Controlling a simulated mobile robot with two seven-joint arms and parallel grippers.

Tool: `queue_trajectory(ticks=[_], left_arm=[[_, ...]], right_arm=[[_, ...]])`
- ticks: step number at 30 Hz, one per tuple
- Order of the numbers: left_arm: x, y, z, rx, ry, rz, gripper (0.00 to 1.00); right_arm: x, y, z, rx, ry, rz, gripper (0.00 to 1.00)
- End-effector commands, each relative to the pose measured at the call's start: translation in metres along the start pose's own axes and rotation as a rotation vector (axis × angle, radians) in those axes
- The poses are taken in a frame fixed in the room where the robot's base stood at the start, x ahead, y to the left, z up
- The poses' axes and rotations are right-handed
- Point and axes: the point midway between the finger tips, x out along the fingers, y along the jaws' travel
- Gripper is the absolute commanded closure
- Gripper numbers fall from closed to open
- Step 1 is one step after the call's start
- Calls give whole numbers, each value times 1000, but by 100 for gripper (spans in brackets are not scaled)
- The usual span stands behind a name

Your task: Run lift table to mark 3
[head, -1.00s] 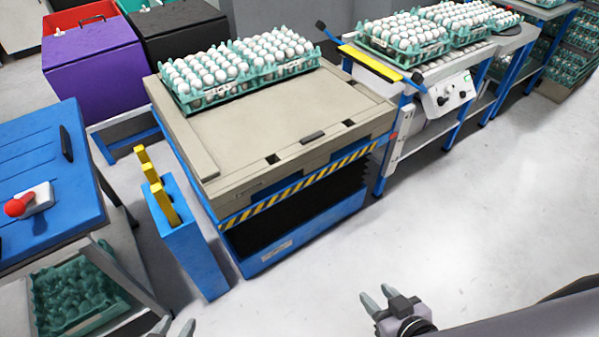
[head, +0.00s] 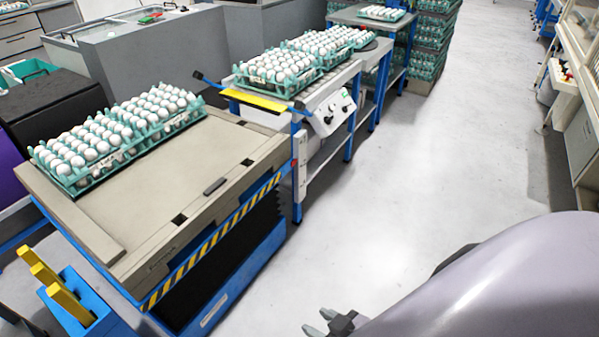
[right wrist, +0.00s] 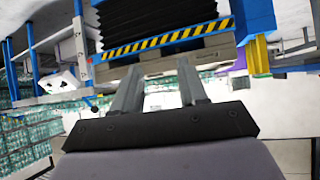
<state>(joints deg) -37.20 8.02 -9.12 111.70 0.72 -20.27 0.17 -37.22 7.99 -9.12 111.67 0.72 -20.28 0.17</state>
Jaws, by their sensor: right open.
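The lift table (head: 165,197) stands at left in the head view, with a beige top, a yellow-and-black striped front edge and black bellows (head: 235,255) below. Two teal trays of white eggs (head: 118,136) sit along the back of its top. My right gripper (head: 318,326) is low at the bottom middle, open and empty, apart from the lift table. In the right wrist view its two fingers (right wrist: 157,90) are spread, with the striped edge (right wrist: 165,38) beyond them. My left gripper is out of view.
A roller table with egg trays (head: 290,62) and a white control box (head: 330,107) adjoins the lift table on the right. A blue box with yellow handles (head: 85,300) stands at lower left. The floor (head: 420,150) on the right is clear.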

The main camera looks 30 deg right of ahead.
Motion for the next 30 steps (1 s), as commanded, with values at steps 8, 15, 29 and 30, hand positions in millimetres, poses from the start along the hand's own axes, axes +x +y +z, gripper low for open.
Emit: queue_trajectory(ticks=[8,15,29,30], left_arm=[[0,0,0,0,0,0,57],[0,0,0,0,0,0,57],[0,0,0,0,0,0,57],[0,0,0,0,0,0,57]], right_arm=[[0,0,0,0,0,0,100],[0,0,0,0,0,0,100],[0,0,0,0,0,0,100],[0,0,0,0,0,0,100]])
